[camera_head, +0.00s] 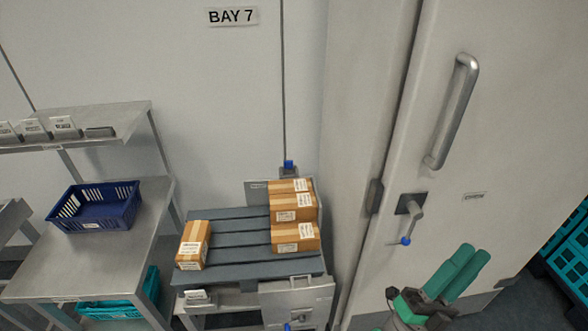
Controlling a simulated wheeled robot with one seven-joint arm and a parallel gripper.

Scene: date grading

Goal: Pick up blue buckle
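Three small blue pieces show, and I cannot tell for certain which is the blue buckle. One blue piece (289,166) sits upright on a small grey fitting at the wall, behind the cartons. A blue tip (405,241) is on the end of the door's lower lever. Another blue piece (288,327) is at the bottom edge, on a grey metal part. My gripper (473,249) has green fingers and points up and right in front of the door, apart from all three. Its fingers look close together with nothing seen between them, but the gap is unclear.
Cartons (294,208) stand on a grey slatted pallet (236,240). A dark blue basket (97,206) rests on a metal table (80,262) at left. A white door (500,150) with a long handle (452,112) fills the right. Teal crates (572,255) are at the far right.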

